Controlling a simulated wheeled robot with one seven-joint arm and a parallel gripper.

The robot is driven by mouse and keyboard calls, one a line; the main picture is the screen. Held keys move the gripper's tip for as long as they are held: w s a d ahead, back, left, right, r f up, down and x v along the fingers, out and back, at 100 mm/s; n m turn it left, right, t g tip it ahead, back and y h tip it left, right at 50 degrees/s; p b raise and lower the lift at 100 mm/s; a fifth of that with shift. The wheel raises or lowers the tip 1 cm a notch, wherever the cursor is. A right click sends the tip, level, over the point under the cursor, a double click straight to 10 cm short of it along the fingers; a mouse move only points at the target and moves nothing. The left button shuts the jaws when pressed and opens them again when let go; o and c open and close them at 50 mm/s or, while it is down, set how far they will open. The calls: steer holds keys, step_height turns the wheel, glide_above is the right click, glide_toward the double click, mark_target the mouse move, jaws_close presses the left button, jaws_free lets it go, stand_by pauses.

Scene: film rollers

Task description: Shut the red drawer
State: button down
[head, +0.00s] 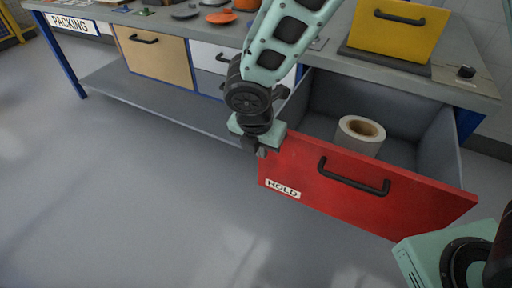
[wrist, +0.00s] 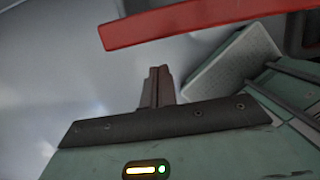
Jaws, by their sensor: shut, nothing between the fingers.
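The red drawer (head: 365,188) stands pulled out from under the bench in the head view, with a black bar handle (head: 353,177) and a HOLD label on its front. Its grey inside shows, with a film roll (head: 360,136) standing in it. My gripper (head: 262,152) is shut and empty at the upper left corner of the drawer front. From the head view I cannot tell whether it touches the front. In the wrist view the shut fingers (wrist: 157,86) point toward the drawer's red top edge (wrist: 190,20), with a gap showing between them.
A tan drawer (head: 156,58) and a white drawer (head: 208,55) are on the left. A lower shelf (head: 150,98) runs below. The grey floor in front is clear.

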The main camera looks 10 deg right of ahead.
steer(key=shift+w+d, duration=0.7)
steer(key=shift+w, duration=0.25)
steer(key=shift+r, duration=0.1)
